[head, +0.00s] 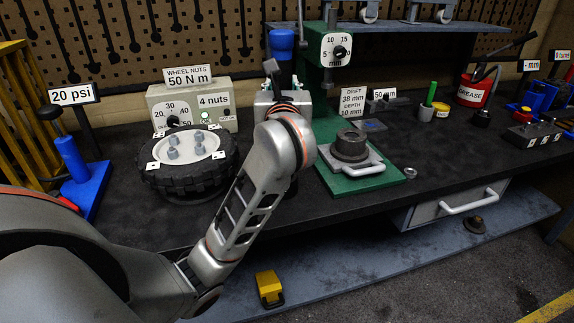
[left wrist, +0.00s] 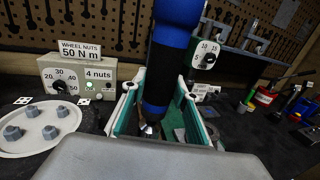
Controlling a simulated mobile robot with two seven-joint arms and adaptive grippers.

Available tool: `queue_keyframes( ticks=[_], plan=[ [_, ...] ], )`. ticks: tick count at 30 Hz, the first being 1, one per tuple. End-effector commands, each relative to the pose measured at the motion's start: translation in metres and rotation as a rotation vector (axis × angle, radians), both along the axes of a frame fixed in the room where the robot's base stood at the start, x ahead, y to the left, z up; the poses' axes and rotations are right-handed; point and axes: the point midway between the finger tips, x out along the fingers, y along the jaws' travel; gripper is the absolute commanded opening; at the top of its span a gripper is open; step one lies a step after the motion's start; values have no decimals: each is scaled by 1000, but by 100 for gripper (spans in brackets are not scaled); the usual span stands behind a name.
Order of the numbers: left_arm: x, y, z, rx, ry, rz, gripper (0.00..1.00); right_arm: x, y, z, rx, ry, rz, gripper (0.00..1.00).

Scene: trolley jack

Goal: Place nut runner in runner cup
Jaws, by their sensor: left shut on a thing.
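The nut runner has a blue top (head: 281,42) and a dark body. In the left wrist view its blue and black body (left wrist: 165,75) stands slightly tilted between my fingers, with a metal tip at its lower end. My left gripper (head: 283,98) is shut on the runner above the bench, between the wheel and the green press; its fingers also show in the left wrist view (left wrist: 158,98). I cannot make out the runner cup; my arm and the gripper hide the bench under the runner. My right gripper is not in view.
A wheel (head: 190,185) with several nuts lies left of my arm, before the "50 N m" box (head: 190,105). The green press (head: 340,182) with a clamped dark part stands right. A red grease can (head: 474,92) is farther right. The front bench strip is mostly clear.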

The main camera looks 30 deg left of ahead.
Motion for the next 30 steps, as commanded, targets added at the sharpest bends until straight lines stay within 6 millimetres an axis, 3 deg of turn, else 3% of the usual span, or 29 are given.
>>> queue_keyframes(
  ticks=[3, 15, 23, 30],
  plan=[
    [0, 1, -30, 7, 4, 2, 0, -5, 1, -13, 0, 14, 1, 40],
    [0, 1, -113, 6, 2, 1, 0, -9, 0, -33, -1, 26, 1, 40],
    [0, 0, -131, 3, -5, 1, 0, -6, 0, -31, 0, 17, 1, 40],
    [0, 0, -164, 4, 1, 0, 0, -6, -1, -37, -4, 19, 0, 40]
  ],
)
